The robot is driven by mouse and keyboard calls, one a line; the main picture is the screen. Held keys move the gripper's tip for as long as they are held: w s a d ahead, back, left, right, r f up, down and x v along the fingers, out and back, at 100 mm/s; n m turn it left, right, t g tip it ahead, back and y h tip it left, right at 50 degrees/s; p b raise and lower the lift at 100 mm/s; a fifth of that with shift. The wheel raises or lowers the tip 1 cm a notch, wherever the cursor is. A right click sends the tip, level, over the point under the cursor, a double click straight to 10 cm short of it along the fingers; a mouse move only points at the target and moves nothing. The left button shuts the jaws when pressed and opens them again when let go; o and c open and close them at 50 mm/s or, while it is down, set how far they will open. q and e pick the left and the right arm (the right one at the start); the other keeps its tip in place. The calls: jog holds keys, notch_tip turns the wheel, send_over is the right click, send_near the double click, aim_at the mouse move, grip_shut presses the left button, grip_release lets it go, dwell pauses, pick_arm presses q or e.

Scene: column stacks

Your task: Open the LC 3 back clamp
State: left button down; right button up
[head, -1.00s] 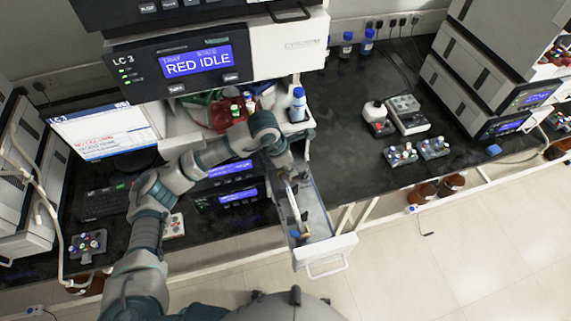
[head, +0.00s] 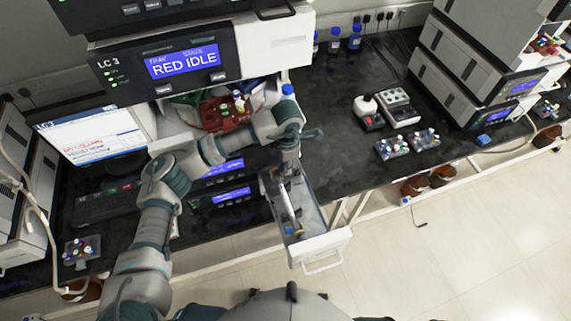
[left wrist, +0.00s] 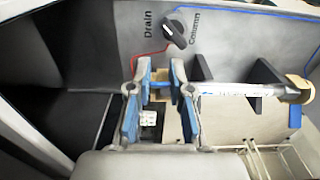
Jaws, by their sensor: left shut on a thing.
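In the left wrist view the column (left wrist: 228,89) lies across two black clamps, one nearer my gripper (left wrist: 201,68) and one farther right (left wrist: 265,76). My left gripper (left wrist: 161,68) is at the column's left end, shut on a small part between its blue-padded fingers. That part is mostly hidden by the fingers. In the head view the left gripper (head: 288,166) reaches down into the drawer's back end. My right gripper is not in view.
A dark valve knob (left wrist: 175,33) marked "Drain" and "Column" sits on the drawer panel, with red and blue tubing near it. A red tray (head: 222,116) with bottles stands behind my arm. The bench right of the drawer has clear room.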

pick_arm(q)
jog(key=shift+f, duration=0.1)
jog(key=c, duration=1)
grip_release()
jog(key=shift+c, duration=0.2)
jog(key=shift+w+d, duration=0.1)
notch_tip(320, 180, up, 12)
jog(key=shift+d, duration=0.15)
jog(key=shift+w+f, duration=0.1)
